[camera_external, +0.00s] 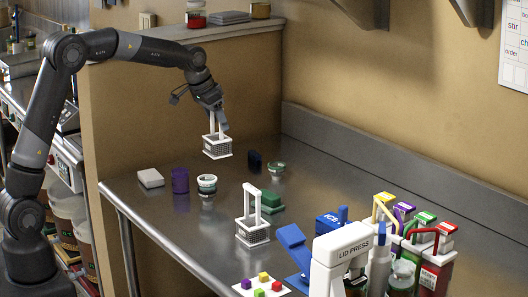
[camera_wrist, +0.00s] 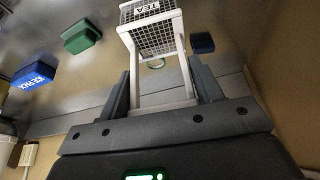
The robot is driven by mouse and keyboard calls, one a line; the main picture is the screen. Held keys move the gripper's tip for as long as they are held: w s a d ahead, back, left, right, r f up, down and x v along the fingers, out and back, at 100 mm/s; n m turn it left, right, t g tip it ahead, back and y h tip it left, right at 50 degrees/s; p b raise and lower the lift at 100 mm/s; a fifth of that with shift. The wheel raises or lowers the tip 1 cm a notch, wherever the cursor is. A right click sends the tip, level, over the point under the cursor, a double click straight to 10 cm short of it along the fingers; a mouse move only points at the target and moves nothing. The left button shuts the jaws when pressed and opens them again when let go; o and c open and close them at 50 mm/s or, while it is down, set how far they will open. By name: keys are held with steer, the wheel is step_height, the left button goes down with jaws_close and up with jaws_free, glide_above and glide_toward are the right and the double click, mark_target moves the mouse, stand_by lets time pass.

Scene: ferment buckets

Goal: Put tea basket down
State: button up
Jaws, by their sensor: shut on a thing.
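The tea basket (camera_external: 217,146) is a white frame with a tall handle and a dark mesh cage. In the wrist view the tea basket (camera_wrist: 150,33) shows a white label reading TEA. My gripper (camera_external: 213,106) is shut on its handle, and the gripper (camera_wrist: 162,88) has a finger on each side of the handle's uprights. The basket hangs roughly upright over the far left part of the steel table (camera_external: 330,200). It looks clear of the surface, but I cannot tell the exact height. A second, similar white-framed basket (camera_external: 252,232) stands on the table, nearer the camera.
A white block (camera_external: 150,178), purple cup (camera_external: 180,181), jar (camera_external: 207,184), dark blue block (camera_external: 254,161), small pot (camera_external: 277,168) and green block (camera_external: 271,202) stand around. The lid press (camera_external: 342,250) and several colored-lid containers crowd the front right. Bare steel lies between them.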

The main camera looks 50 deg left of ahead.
steer(key=s+d+m+h, duration=0.1)
steer(key=s+d+m, duration=0.15)
steer(key=d, duration=1.25)
steer(key=w+a+f+m, duration=0.1)
steer(key=w+a+f, duration=0.5)
steer(key=a+f, duration=0.3)
steer(key=shift+f, duration=0.7)
steer(key=shift+g, duration=0.3)
steer(key=o, duration=1.3)
steer(key=shift+f, duration=0.15)
steer(key=shift+o, duration=0.2)
